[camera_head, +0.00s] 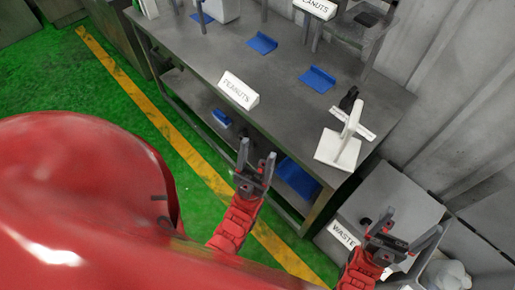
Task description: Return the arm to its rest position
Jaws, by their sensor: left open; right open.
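My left gripper (256,165) is at the picture's centre, in front of the grey workbench's near edge. Its fingers are apart with nothing between them. My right gripper (413,228) is at the lower right, over the area of the box labelled WASTE (343,235). Its fingers are also apart and empty. Both red forearms come up from the bottom of the picture. Neither gripper appears to hold anything.
A lower shelf holds blue items. Grey boxes (402,200) stand at the right. Green floor (75,85) with a yellow line lies open at left.

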